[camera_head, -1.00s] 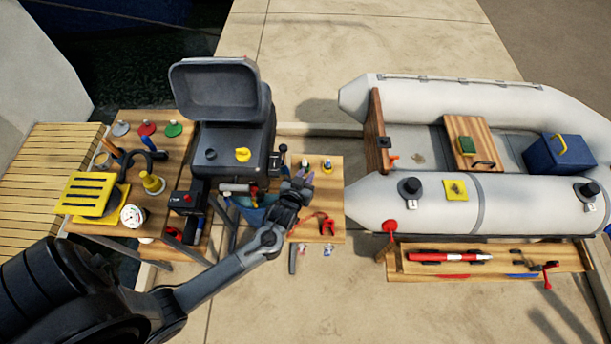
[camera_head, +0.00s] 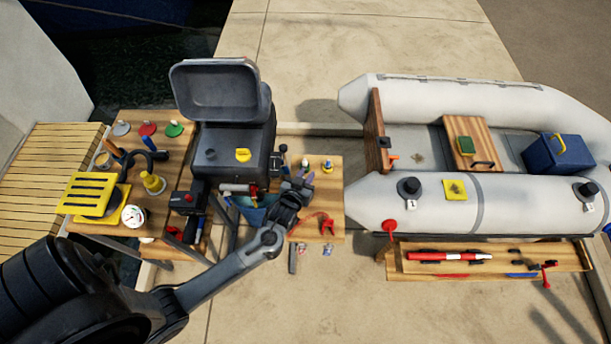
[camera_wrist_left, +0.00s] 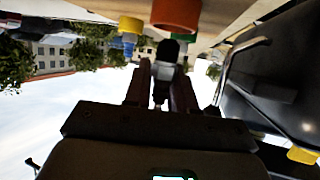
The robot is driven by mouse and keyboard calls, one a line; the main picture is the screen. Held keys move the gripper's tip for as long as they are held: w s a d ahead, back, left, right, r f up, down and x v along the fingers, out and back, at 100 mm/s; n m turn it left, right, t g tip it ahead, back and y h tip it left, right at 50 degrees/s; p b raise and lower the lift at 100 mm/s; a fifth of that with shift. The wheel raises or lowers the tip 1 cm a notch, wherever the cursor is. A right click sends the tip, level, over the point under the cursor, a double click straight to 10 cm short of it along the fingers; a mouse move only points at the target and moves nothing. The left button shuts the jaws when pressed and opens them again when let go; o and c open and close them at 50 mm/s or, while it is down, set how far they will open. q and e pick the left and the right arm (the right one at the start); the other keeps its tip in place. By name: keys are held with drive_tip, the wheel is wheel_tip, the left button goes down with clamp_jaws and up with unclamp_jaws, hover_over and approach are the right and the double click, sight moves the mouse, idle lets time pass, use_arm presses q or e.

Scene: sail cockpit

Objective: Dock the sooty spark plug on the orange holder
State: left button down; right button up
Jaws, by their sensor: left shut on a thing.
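My left gripper (camera_head: 298,186) is over the wooden board beside the engine. In the left wrist view my left gripper (camera_wrist_left: 160,88) has its two fingers shut on the spark plug (camera_wrist_left: 166,58), which has a dark, sooty end and a greyish body. The orange holder (camera_wrist_left: 176,14) shows as a round orange piece at the top of that view, close to the plug's dark end. I cannot tell whether they touch. In the head view the plug and the orange holder are not clear, with the gripper over that spot. My right gripper does not show.
The wooden board (camera_head: 334,202) also carries a blue-and-yellow piece (camera_head: 327,166) and a red clip-like piece (camera_head: 327,226). The dark engine (camera_head: 231,150) stands close at left, and the grey inflatable boat (camera_head: 384,206) at right. A yellow holder (camera_wrist_left: 131,24) is beside the orange one.

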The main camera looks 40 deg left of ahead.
use_arm(q)
drive_tip(key=shift+f+b, duration=0.5)
drive_tip(key=shift+f, duration=0.3)
drive_tip(key=shift+r, duration=0.2)
drive_tip(key=shift+r+p, duration=0.3)
drive_tip(key=shift+p, duration=0.3)
drive_tip(key=shift+r+p, duration=0.3)
drive_tip(key=shift+p, duration=0.05)
drive_tip(key=shift+p, duration=0.3)
idle(0.5)
drive_tip(key=shift+f+b, duration=0.55)
drive_tip(key=shift+f, duration=0.25)
idle(0.5)
drive_tip(key=c, duration=1.2)
unclamp_jaws()
